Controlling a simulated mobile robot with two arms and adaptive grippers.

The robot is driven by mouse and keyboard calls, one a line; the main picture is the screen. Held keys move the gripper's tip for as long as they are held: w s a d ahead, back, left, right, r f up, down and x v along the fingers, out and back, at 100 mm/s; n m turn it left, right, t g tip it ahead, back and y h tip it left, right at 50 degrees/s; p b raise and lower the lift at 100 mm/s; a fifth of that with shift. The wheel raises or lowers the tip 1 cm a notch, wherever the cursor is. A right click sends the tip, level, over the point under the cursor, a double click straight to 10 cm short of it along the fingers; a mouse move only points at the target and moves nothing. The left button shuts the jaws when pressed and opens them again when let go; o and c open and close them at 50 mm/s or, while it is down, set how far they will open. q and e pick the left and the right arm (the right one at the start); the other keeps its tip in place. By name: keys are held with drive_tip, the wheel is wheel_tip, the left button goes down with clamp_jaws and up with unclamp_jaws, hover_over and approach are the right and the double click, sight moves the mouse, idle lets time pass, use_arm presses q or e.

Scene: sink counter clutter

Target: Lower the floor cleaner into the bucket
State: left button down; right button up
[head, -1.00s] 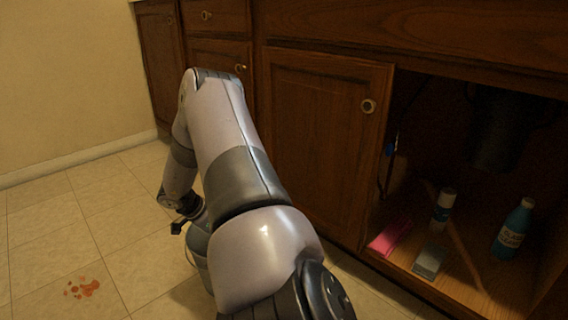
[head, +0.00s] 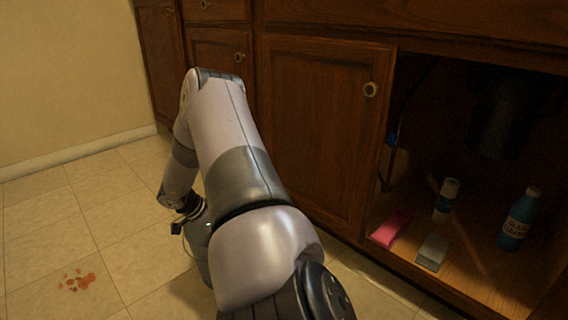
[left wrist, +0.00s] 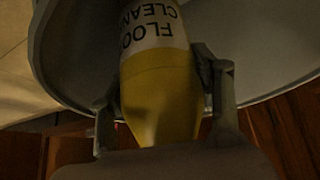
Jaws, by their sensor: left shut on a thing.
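The floor cleaner (left wrist: 160,85) is a yellow bottle with a pale label, its lettering upside down in the left wrist view. My left gripper (left wrist: 160,80) is shut on it, with one finger on each side. The grey bucket (left wrist: 270,45) shows around and beyond the bottle, its curved rim crossing the view. The label end is over or within the bucket's opening; how deep I cannot tell. In the head view the bucket (head: 203,262) stands on the floor, mostly hidden behind my left arm. The bottle is hidden there. My right gripper is not in view.
An open cabinet at right holds a blue bottle (head: 517,218), a white-and-dark can (head: 446,199), a pink cloth (head: 391,228) and a grey sponge-like block (head: 432,252). A closed cabinet door (head: 322,140) stands behind my arm. A reddish stain (head: 77,282) marks the tiled floor at left.

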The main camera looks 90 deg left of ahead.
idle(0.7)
use_arm(q)
drive_tip(key=c, duration=0.8)
unclamp_jaws()
drive_tip(key=o, duration=0.4)
drive_tip(key=shift+c, duration=0.2)
drive_tip(key=v, duration=1.2)
